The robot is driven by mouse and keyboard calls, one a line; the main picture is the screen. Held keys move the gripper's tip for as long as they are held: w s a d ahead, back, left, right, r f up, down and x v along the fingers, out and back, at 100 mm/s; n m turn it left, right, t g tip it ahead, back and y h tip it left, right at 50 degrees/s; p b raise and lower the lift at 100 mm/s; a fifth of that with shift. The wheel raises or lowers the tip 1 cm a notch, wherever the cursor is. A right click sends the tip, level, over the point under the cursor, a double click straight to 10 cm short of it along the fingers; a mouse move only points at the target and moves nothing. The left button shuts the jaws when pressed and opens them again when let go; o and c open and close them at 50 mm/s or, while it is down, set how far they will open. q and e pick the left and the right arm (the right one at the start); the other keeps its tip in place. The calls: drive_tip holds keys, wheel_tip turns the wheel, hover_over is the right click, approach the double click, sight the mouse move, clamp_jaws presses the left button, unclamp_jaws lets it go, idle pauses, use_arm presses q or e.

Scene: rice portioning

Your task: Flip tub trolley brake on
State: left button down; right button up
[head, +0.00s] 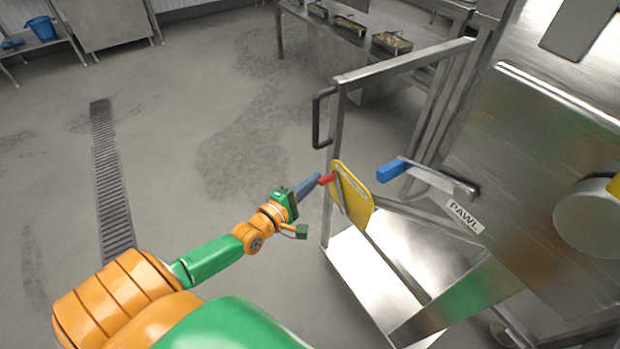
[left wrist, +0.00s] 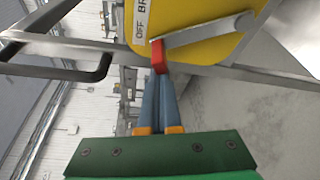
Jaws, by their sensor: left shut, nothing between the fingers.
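The trolley brake is a yellow plate (head: 355,198) on the steel frame, with a grey lever (left wrist: 205,30) ending in a red grip (head: 327,179). My right gripper is in neither view.
A blue-handled lever (head: 391,170) beside a "PAWL" label (head: 466,218) sits right of the brake plate. A dark handle (head: 317,118) sticks out from the frame's left post. A steel bench (head: 330,38) with trays stands behind. The floor left, with a drain grate (head: 108,170), is open.

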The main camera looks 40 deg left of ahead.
use_arm(q)
drive_tip(key=s+d+m+t+h+b, duration=0.2)
drive_tip(key=s+d+m+t, duration=0.1)
drive_tip(key=d+m, duration=0.8)
drive_tip(key=shift+s+r+m, duration=0.3)
drive_tip(key=shift+s+m, duration=0.5)
drive_tip(key=shift+m, duration=0.6)
drive_tip(key=shift+s+f, duration=0.1)
